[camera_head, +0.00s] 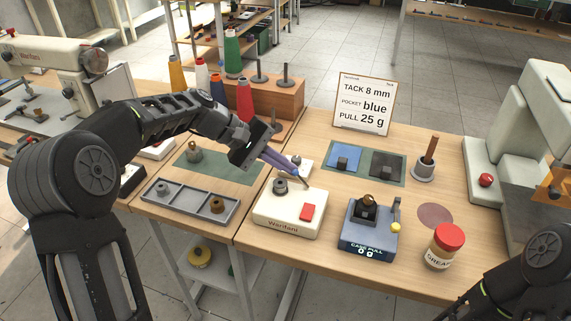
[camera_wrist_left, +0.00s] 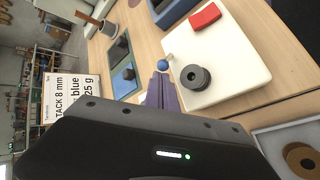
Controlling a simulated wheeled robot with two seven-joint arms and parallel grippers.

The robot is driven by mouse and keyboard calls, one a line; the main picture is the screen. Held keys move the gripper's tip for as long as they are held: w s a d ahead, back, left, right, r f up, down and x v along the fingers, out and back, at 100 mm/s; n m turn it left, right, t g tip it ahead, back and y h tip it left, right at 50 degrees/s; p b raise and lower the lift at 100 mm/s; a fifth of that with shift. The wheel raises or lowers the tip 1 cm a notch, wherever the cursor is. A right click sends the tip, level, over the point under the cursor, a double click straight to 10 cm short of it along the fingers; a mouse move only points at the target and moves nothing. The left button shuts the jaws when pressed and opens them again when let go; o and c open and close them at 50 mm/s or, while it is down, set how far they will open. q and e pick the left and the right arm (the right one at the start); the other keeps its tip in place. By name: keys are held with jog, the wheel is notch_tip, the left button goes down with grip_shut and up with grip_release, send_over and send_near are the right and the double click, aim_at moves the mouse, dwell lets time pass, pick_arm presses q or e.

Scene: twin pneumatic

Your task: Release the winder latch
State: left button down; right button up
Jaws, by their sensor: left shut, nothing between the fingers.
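The winder (camera_head: 275,212) is a cream box with a red button (camera_head: 307,211) and a grey bobbin (camera_head: 280,185) on top. It also shows in the left wrist view (camera_wrist_left: 235,60), with the grey bobbin (camera_wrist_left: 195,77). A small blue-grey ball knob (camera_wrist_left: 163,65), apparently the latch, stands at the winder's edge beside the bobbin; it also shows in the head view (camera_head: 296,159). My left gripper (camera_head: 294,173) is shut and empty, its purple fingers close to the knob; contact cannot be told. The fingers also show in the wrist view (camera_wrist_left: 160,84). My right gripper is out of view.
A grey compartment tray (camera_head: 171,215) lies left of the winder. The cake-pull gauge (camera_head: 369,244) and a red-lidded grease jar (camera_head: 445,245) stand right. Blue (camera_head: 343,157) and black (camera_head: 387,165) pads and a sign (camera_head: 365,104) are behind. Thread cones (camera_head: 244,99) stand at back left.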

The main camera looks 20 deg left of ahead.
pick_arm(q)
jog(key=shift+d+r+p, duration=0.15)
jog(key=shift+r+p, duration=0.05)
jog(key=shift+p, duration=0.25)
jog(key=shift+d+r+y+p, duration=0.1)
jog(key=shift+r+y+p, duration=0.05)
jog(key=shift+y+p, duration=0.35)
jog(key=shift+d+r+y+p, duration=0.3)
jog(key=shift+y+p, duration=0.2)
jog(key=shift+p, duration=0.3)
jog(key=d+r+y+p, duration=0.1)
jog(key=y+p, duration=0.1)
jog(key=p, duration=0.1)
jog(key=d+r+m+y+p, duration=0.1)
jog(key=p, duration=0.3)
jog(key=shift+s+d+y, duration=0.15)
jog(key=shift+y, duration=0.25)
jog(key=shift+d+f+y+p, duration=0.15)
jog(key=shift+d+y+p, duration=0.1)
jog(key=shift+y+p, duration=0.2)
jog(key=shift+a+f+b, duration=0.1)
jog(key=shift+f+b, duration=0.1)
jog(key=shift+b, duration=0.1)
jog(key=shift+r+p, duration=0.7)
jog(key=shift+r, duration=0.2)
jog(key=shift+a+f, duration=0.1)
